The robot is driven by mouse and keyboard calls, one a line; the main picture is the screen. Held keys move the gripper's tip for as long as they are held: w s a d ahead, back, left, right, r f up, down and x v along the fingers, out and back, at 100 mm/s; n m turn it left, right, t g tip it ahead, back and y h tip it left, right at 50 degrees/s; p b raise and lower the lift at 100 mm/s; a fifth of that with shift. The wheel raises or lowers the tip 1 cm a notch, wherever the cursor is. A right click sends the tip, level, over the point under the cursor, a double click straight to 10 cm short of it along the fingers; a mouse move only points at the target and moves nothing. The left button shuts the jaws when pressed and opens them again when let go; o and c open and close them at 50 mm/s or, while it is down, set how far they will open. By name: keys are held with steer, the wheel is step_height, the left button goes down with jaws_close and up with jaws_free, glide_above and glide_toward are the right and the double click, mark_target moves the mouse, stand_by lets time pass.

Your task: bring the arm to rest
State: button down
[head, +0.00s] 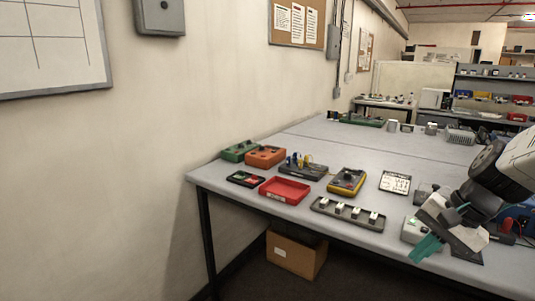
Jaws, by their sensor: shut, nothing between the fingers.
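My gripper (427,249) shows at the lower right in the head view, at the end of my arm, which comes in from the right edge. Its teal fingers are together and nothing shows between them. It points down and to the left, over or just in front of the front edge of the grey workbench (310,226); the exact height above it is hard to tell. My arm hides part of the bench's right side. No sealed cylinder can be made out.
A red tray (285,190), a yellow meter (346,181), a dark strip with white blocks (348,213) and green and orange boxes (265,156) stand on the bench. A cardboard box (296,255) sits under the bench.

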steer(key=s+a+r+n+h, duration=0.2)
steer(key=s+n, duration=0.2)
steer(key=s, duration=0.4)
steer(key=s+a+r+n+h, duration=0.2)
steer(key=s+n, duration=0.3)
steer(key=s, duration=0.3)
steer(key=shift+r+g, duration=0.3)
steer(key=shift+g, duration=0.1)
steer(key=w+d+r, duration=0.4)
steer(key=w+d, duration=0.2)
steer(key=w, duration=0.7)
steer(key=w+d+r, duration=0.5)
steer(key=w+d, duration=0.1)
steer(key=w, duration=0.7)
steer(key=w+d+r, duration=0.4)
steer(key=w+d, duration=0.2)
steer(key=w, duration=0.7)
steer(key=shift+w+r, duration=0.25)
steer(key=shift+r, duration=0.05)
